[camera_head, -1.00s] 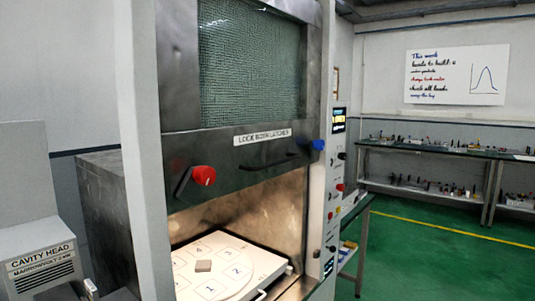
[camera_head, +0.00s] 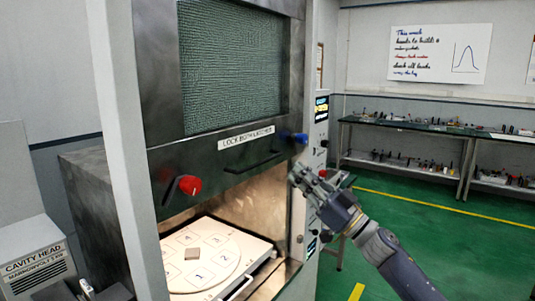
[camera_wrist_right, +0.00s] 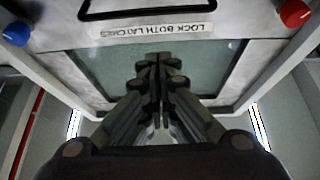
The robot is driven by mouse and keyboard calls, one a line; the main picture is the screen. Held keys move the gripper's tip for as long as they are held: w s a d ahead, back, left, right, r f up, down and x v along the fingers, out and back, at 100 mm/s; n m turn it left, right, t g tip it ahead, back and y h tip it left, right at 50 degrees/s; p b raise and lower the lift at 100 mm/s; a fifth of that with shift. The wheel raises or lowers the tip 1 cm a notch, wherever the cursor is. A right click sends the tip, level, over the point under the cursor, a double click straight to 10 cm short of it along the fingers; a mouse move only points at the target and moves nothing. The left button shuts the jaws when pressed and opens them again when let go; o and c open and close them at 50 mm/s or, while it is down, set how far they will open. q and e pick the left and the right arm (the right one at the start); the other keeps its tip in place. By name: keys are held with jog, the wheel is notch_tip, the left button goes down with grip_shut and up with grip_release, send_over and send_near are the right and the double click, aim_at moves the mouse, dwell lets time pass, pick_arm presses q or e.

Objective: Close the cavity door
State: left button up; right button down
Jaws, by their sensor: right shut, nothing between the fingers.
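The cavity door (camera_head: 258,157) is a dark metal panel with a mesh window (camera_head: 235,65), raised above the open cavity. It carries a dark bar handle (camera_head: 253,164), a red latch knob (camera_head: 189,185) at left and a blue latch knob (camera_head: 301,138) at right. My right gripper (camera_head: 300,176) is shut and empty, in front of the cavity's right side and below the blue knob. In the right wrist view, the shut fingers (camera_wrist_right: 158,62) overlap the door window, with the door label upside down above them. My left gripper is not in view.
A control panel (camera_head: 318,150) lines the right post. A bench (camera_head: 420,125) stands at the back right, with clear green floor before it.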

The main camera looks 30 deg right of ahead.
jog(key=s+a+r+p+x, duration=0.1)
jog(key=r+p+x, duration=0.1)
jog(key=p+x, duration=0.65)
jog(key=shift+n, duration=0.3)
jog(key=shift+w+a+f+b, duration=0.15)
jog(key=shift+w+f+b, duration=0.45)
jog(key=shift+f, duration=0.35)
jog(key=shift+w+a+f+b, duration=0.15)
jog(key=shift+w+f+b, duration=0.45)
jog(key=shift+f, duration=0.35)
